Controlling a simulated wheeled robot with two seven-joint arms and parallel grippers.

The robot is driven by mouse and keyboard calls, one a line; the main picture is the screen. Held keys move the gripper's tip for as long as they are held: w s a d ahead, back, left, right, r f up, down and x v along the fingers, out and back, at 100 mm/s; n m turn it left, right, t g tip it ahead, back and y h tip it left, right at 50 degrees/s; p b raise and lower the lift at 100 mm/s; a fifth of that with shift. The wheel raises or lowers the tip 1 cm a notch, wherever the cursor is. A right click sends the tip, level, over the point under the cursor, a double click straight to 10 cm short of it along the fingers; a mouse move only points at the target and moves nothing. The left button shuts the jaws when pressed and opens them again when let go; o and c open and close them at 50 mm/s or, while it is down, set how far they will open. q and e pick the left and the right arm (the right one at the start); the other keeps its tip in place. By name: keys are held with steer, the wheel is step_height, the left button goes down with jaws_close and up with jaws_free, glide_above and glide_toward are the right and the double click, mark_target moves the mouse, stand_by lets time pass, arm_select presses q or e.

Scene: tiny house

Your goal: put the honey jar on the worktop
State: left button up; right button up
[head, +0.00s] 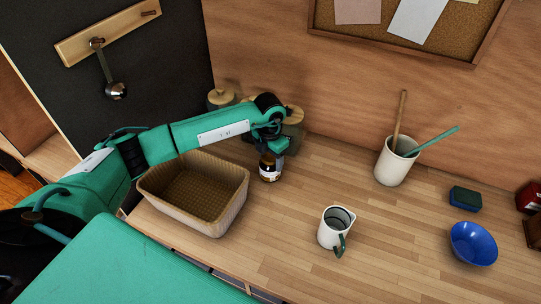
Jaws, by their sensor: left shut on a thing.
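The honey jar (269,170) is a small dark amber jar with a pale label. It is upright at the wooden worktop (300,205), just right of the basket; I cannot tell whether its base touches the surface. My left gripper (270,153) comes down over the jar from above and is shut on its top, hiding the lid. My right gripper is not in view.
A woven basket (236,208) stands left of the jar, under my left arm. Wooden-lidded canisters (221,97) stand behind. A white jug (334,237), a utensil crock (389,167), a sponge (465,198) and a blue bowl (473,246) stand to the right. Worktop between jar and crock is clear.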

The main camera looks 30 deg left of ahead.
arm_select(q)
steer(key=shift+f, duration=0.15)
steer(key=o, duration=1.3)
steer(key=shift+r, duration=0.3)
step_height(320, 180, up, 10)
steer(key=b, duration=0.3)
steer(key=shift+r, duration=0.2)
steer(key=shift+r+b, duration=0.35)
steer(key=shift+r, duration=0.4)
steer(key=shift+s+f, duration=0.1)
